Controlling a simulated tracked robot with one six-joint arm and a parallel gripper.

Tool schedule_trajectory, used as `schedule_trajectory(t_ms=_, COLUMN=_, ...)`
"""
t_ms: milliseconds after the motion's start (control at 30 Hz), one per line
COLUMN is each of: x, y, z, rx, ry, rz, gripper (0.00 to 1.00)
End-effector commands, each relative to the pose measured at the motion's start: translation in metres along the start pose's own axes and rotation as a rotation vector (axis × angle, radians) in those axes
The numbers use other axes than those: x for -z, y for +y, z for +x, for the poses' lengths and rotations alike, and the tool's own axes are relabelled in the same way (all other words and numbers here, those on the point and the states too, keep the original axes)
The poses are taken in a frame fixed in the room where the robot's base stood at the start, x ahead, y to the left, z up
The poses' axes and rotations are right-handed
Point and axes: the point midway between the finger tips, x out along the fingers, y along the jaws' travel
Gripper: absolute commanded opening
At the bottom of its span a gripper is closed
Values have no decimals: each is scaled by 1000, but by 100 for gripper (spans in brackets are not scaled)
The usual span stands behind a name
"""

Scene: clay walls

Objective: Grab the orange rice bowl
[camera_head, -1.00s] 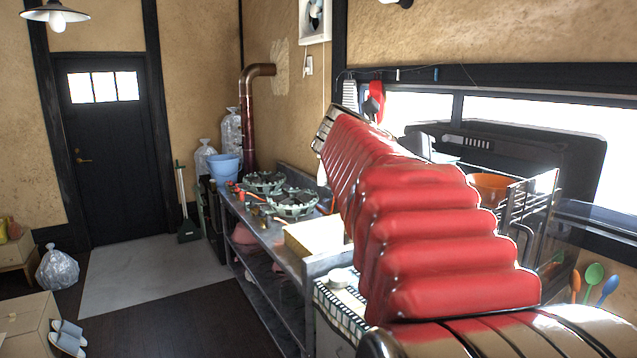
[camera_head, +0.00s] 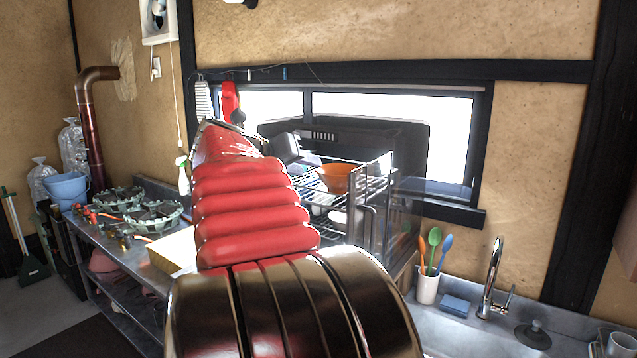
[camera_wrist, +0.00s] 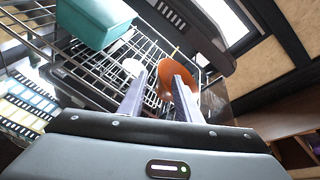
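The orange rice bowl (camera_head: 338,177) sits in the upper part of the wire dish rack (camera_head: 388,172) below the window. In the wrist view the orange bowl (camera_wrist: 166,75) appears beyond my gripper (camera_wrist: 157,92), close to the right fingertip, which overlaps part of it. My gripper's two fingers are spread apart with nothing held between them. A gap between bowl and fingers is hard to judge.
A teal container (camera_wrist: 95,20) and a white item (camera_wrist: 133,66) are in the rack. A utensil cup (camera_head: 427,289), faucet (camera_head: 494,275) and blue sponge (camera_head: 455,305) are at the right. Stove burners (camera_head: 150,213) stand on the left counter.

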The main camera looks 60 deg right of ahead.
Motion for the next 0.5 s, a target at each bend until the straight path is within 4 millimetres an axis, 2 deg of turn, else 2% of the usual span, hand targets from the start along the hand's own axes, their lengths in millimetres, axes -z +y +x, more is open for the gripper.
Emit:
schedule_trajectory(t_ms=100, x=0, y=0, z=15, rx=2, ry=1, rz=0, gripper=31)
schedule_trajectory(t_ms=200, x=0, y=0, z=20, rx=0, ry=0, rz=0, gripper=31)
schedule_trajectory(t_ms=500, x=0, y=0, z=21, rx=0, ry=0, rz=0, gripper=31)
